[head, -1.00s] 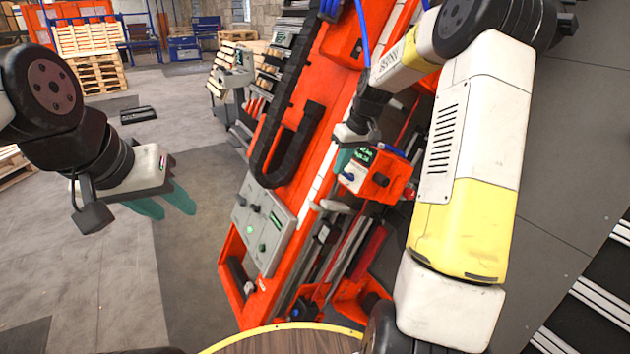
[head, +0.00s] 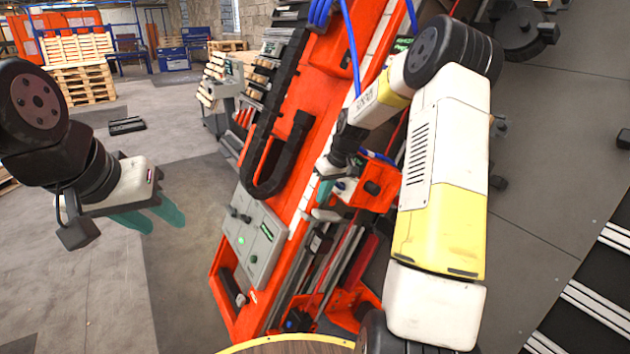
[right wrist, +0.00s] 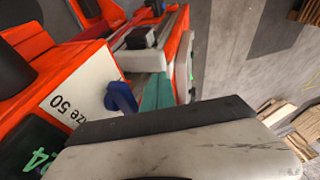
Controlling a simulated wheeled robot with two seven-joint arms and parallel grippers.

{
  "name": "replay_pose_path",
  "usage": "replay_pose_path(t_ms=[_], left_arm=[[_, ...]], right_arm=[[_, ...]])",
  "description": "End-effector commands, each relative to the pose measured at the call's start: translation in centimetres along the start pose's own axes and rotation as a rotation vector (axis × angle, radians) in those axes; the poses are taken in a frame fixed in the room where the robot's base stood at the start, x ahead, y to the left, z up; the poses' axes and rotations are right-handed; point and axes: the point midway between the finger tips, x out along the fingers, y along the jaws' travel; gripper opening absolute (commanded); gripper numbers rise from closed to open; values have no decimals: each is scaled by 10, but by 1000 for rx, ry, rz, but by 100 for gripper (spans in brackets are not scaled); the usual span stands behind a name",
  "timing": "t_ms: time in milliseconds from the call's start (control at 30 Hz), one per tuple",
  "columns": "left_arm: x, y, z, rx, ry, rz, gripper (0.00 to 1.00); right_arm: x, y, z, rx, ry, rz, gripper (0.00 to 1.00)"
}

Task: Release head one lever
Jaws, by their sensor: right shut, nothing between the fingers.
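The orange head unit (head: 371,186) sits on the tall orange gantry beam, in the middle of the head view. In the right wrist view its white face (right wrist: 72,95) reads "ze 50", and a dark display with green digits (right wrist: 38,158) is beside it. A blue lever (right wrist: 122,97) stands out from that face. My right gripper (head: 323,192) is at the left side of the head unit. Its teal fingers (right wrist: 157,92) are shut and empty, close beside the blue lever; I cannot tell whether they touch it. My left gripper (head: 152,219) hangs open and empty over the floor.
A grey control panel (head: 254,238) with knobs and a green light is on the beam below the head unit. A black cable chain (head: 265,165) runs along the beam. Pallets (head: 85,82) stand at the back left. The floor at left is mostly clear.

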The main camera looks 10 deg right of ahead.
Motion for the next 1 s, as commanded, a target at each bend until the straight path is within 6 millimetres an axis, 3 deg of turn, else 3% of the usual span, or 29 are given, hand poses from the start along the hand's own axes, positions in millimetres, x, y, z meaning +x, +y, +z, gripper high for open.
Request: replay_pose_path(t_ms=[233,700,1000], left_arm=[[0,0,0,0,0,0,39],[0,0,0,0,0,0,39],[0,0,0,0,0,0,39]], right_arm=[[24,0,0,0,-1,0,0],[26,0,0,-3,-2,7,0],[34,-6,3,-36,-24,115,0]])
